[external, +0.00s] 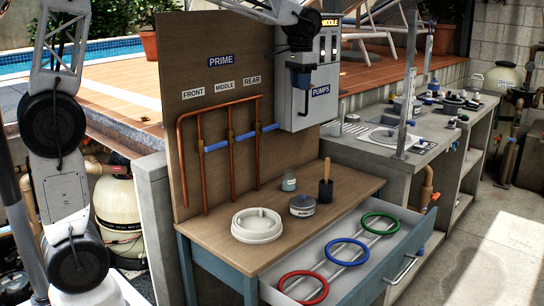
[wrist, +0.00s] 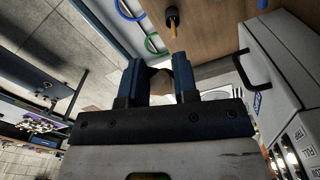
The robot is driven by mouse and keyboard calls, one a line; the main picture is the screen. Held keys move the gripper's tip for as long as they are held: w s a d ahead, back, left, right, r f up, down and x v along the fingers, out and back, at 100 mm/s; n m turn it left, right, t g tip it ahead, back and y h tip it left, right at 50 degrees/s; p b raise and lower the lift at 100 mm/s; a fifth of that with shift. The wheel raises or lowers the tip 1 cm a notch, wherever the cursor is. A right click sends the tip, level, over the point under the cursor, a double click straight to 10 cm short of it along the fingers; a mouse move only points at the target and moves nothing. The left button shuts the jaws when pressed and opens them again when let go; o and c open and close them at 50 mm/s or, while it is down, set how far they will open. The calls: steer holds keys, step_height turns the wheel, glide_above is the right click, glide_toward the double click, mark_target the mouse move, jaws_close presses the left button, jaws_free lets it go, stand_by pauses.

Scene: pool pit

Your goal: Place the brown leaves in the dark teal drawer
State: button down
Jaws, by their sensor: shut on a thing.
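My gripper (external: 300,78) is high in the external view, in front of the grey pump box, well above the table. In the wrist view its blue fingers (wrist: 157,80) are closed around a small brown, rounded thing (wrist: 158,83), which appears to be the brown leaves. Its detail is too dark to make out. The drawer (external: 398,268) under the table is pulled open, with a blue-grey front and pale inside. Red (external: 303,288), blue (external: 348,251) and green (external: 381,226) rings lie in it. The drawer also shows in the wrist view (wrist: 125,38), beyond the fingers.
The pump box (external: 318,112) and upright board with copper pipes (external: 204,160) rise behind the table.

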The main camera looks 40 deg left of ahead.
steer(key=s+d+f, duration=0.2)
steer(key=d+f, duration=0.2)
steer(key=f, duration=0.5)
steer(key=s+d+f+n, duration=0.1)
steer(key=s+d+f, duration=0.1)
steer(key=d+f, duration=0.45)
steer(key=s+d+f, duration=0.2)
steer(key=d+f, duration=0.1)
steer(key=f, duration=0.8)
steer(key=s+d+f+n, duration=0.1)
steer(key=s+d+f, duration=0.1)
steer(key=s+f, duration=0.3)
steer(key=s+d+f, duration=0.2)
steer(key=s+f, duration=0.3)
steer(key=f, duration=0.6)
steer(key=s+d+f+n, duration=0.1)
steer(key=s+f, duration=0.4)
steer(key=f, duration=0.3)
steer(key=shift+s+d+n, duration=0.3)
steer(key=shift+d, duration=0.1)
steer(key=shift+r, duration=0.1)
steer(key=w+d+r+h, duration=0.1)
steer(key=w+d+r, duration=0.3)
steer(key=w, duration=0.2)
steer(key=w+d+r+h, duration=0.1)
steer(key=w+d+r, duration=0.3)
steer(key=w, duration=0.3)
steer(key=shift+d+h, duration=0.15)
steer(key=shift+h, duration=0.15)
steer(key=shift+w, duration=0.1)
